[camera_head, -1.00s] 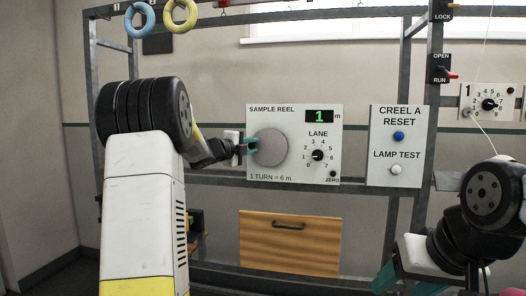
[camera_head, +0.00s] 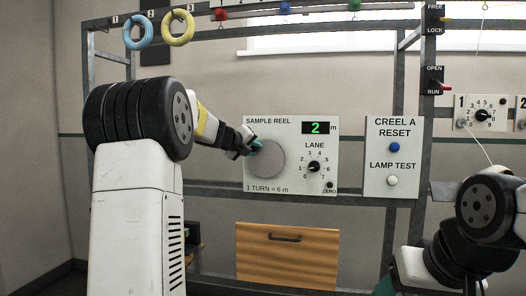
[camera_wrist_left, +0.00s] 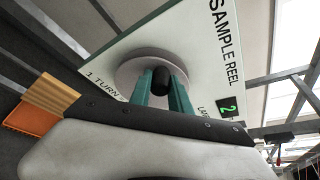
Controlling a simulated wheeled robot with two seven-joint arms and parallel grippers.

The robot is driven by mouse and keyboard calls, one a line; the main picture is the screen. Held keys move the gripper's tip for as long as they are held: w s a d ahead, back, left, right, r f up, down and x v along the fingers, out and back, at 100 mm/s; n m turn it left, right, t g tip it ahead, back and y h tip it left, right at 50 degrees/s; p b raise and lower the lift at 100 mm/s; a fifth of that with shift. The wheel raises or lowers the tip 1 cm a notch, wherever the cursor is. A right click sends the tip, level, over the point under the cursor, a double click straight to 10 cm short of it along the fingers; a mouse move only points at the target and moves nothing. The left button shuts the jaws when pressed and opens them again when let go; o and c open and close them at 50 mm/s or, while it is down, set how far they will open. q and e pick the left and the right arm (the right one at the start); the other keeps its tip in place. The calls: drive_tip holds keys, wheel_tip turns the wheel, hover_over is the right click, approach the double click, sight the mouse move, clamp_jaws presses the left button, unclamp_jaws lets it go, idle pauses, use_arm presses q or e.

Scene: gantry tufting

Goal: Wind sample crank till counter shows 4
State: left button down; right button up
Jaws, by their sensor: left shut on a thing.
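The sample reel panel (camera_head: 262,184) is white, with a round grey crank disc (camera_head: 267,160). Its counter (camera_head: 316,128) shows a green 2 m; it also shows in the left wrist view (camera_wrist_left: 227,107). My left gripper (camera_head: 252,147) is at the disc's upper left edge. In the left wrist view its teal fingers (camera_wrist_left: 162,92) are shut on the dark crank knob (camera_wrist_left: 161,78), which stands out from the disc. My right gripper (camera_head: 388,286) is low at the right, mostly cut off by the frame edge.
A lane dial (camera_head: 314,166) and a zero button (camera_head: 329,185) sit right of the disc. The Creel A reset panel (camera_head: 392,180) stands further right. A wooden drawer (camera_head: 287,255) is below. Blue (camera_head: 138,30) and yellow (camera_head: 178,27) rings hang upper left.

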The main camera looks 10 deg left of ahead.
use_arm(q)
drive_tip(key=shift+d, duration=0.15)
idle(0.3)
drive_tip(key=c, duration=1.2)
unclamp_jaws()
drive_tip(key=v, duration=0.7)
drive_tip(key=shift+s, duration=0.35)
drive_tip(key=shift+r, duration=0.2)
